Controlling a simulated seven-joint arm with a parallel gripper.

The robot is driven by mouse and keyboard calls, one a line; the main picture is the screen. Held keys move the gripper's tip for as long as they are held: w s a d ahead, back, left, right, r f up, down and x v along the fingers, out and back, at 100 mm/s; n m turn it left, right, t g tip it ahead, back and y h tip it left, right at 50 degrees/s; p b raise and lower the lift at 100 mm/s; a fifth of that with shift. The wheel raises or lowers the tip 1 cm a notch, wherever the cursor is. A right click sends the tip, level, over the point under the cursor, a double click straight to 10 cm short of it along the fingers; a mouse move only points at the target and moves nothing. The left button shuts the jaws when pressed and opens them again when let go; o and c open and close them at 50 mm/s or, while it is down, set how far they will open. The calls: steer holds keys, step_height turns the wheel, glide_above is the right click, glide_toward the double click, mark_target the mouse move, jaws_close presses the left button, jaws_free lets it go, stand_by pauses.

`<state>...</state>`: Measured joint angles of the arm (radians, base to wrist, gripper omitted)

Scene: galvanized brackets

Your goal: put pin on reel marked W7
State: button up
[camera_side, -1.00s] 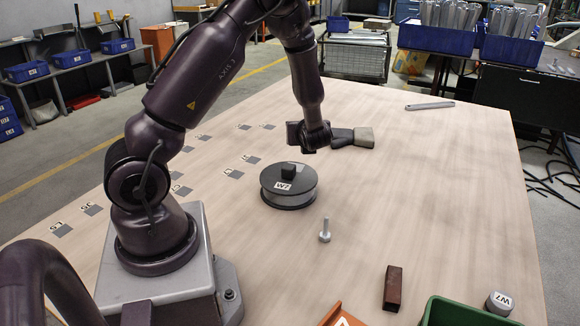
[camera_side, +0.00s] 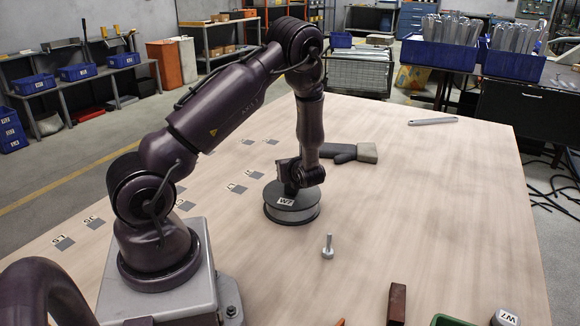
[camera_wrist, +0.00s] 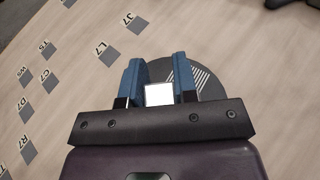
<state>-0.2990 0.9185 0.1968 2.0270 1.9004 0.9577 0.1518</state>
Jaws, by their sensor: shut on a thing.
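The reel (camera_side: 292,212), a dark and grey drum with a W7 label, stands upright on the table. A grey metal pin (camera_side: 328,247) with a wide foot stands upright on the table to the right and in front of the reel, apart from it. My gripper (camera_side: 290,186) is down at the top of the reel.
Marked grey squares (camera_side: 184,205) lie left.

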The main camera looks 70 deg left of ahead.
steer(key=o, duration=1)
steer(key=shift+f, duration=0.15)
steer(key=shift+d+r, duration=0.25)
steer(key=shift+d, duration=0.05)
steer(key=v, duration=1.1)
steer(key=s+d+r+n+t+h, duration=0.2)
steer(key=s+d+r+n+h, duration=0.1)
steer(key=d+r+n, duration=0.3)
steer(key=s+d+r+n+t+h, duration=0.1)
steer(key=s+d+r+n+h, duration=0.3)
steer(key=d+r+n+h, duration=0.2)
steer(key=s+d+r+n+t+h, duration=0.2)
steer(key=s+d+r+n+h, duration=0.1)
steer(key=d+r+n, duration=0.3)
steer(key=shift+s+d+r+t+h, duration=0.2)
steer(key=shift+d+r+h, duration=0.15)
steer(key=shift+d+r, duration=0.35)
steer(key=shift+s+d+r+t+h, duration=0.1)
steer(key=shift+s+d+r+h, duration=0.2)
steer(key=shift+d+r, duration=0.35)
steer(key=shift+w+f, duration=0.1)
